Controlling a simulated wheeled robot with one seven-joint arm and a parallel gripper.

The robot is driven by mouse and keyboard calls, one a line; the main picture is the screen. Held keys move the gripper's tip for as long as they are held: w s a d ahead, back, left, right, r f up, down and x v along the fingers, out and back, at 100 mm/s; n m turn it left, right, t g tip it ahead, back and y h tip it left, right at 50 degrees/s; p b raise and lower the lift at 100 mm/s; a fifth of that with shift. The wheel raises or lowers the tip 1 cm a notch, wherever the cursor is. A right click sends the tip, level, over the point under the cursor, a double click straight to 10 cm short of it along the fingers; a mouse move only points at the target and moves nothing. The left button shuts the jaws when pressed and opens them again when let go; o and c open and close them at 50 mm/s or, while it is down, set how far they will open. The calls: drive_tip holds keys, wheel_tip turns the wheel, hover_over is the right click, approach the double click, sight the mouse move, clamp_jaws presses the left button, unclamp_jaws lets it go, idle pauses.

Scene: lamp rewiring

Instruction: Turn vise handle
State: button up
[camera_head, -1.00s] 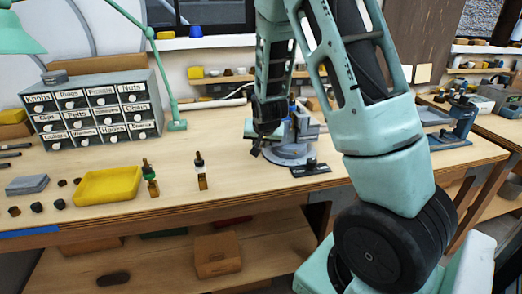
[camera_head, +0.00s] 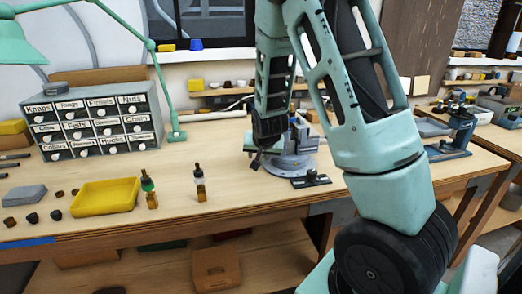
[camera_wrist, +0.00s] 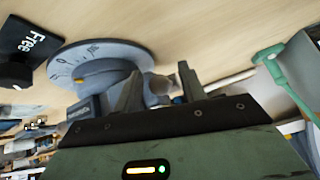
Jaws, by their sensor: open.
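The grey vise (camera_head: 296,165) stands on the wooden bench, partly hidden behind my arm. Its round base with a marked dial (camera_wrist: 88,62) shows in the wrist view. My gripper (camera_head: 256,160) hangs just left of the vise, pointing down. In the wrist view my gripper (camera_wrist: 160,90) has its two fingers apart. A grey, rounded vise part shows between and beyond them; I cannot tell whether it is the handle or whether the fingers touch it. A black block marked "Free" (camera_wrist: 32,42) lies beside the base.
A yellow tray (camera_head: 106,197), two small bottles (camera_head: 199,182) and a labelled drawer cabinet (camera_head: 97,122) stand to the left. A green lamp (camera_head: 176,135) stands behind. The bench between the bottles and the vise is clear.

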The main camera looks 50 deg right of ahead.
drive_tip(key=p+v, duration=0.7)
drive_tip(key=v, duration=1)
drive_tip(key=shift+a+r, duration=0.1)
drive_tip(key=shift+r, duration=0.05)
